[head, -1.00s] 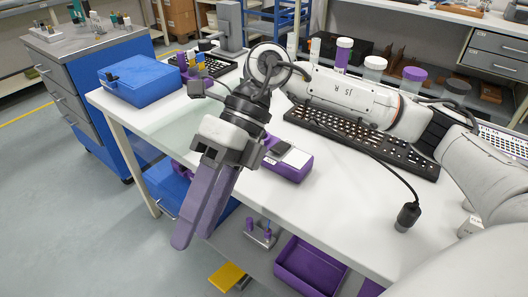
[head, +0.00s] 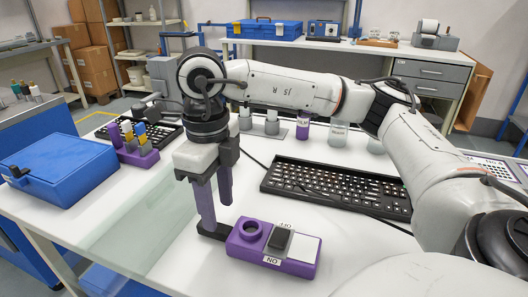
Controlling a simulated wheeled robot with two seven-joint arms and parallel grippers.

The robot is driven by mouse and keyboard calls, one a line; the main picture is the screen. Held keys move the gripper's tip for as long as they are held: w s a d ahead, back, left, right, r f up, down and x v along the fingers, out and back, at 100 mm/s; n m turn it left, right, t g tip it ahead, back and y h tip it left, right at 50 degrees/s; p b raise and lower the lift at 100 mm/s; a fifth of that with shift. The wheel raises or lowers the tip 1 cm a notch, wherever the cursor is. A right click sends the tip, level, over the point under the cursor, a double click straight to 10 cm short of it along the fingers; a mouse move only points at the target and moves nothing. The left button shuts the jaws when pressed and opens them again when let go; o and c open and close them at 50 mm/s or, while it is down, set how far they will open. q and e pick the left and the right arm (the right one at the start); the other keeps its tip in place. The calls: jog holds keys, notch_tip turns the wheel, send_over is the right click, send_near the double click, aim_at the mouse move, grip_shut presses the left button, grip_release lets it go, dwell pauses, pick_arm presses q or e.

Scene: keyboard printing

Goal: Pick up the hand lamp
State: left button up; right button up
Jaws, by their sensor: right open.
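I cannot pick out a hand lamp for certain. A purple box (head: 240,247) with a round socket, a black rocker switch (head: 279,238) and a white plate lies on the white table at the front middle. It bears ON and UO-like labels. My right gripper (head: 217,211) points down with its purple fingers apart, just left of and behind the box. Nothing shows held between the fingers. My left gripper is not in view.
A black keyboard (head: 330,186) lies behind the box, with a thin black cable running by it. A blue case (head: 60,172) and a purple holder with bottles (head: 137,155) stand at left. Lidded jars (head: 303,127) stand at the back.

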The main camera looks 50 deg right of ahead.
jog(key=f, duration=0.5)
jog(key=shift+w+a+f, duration=0.1)
jog(key=shift+w+f, duration=0.05)
jog(key=shift+w, duration=0.2)
grip_shut()
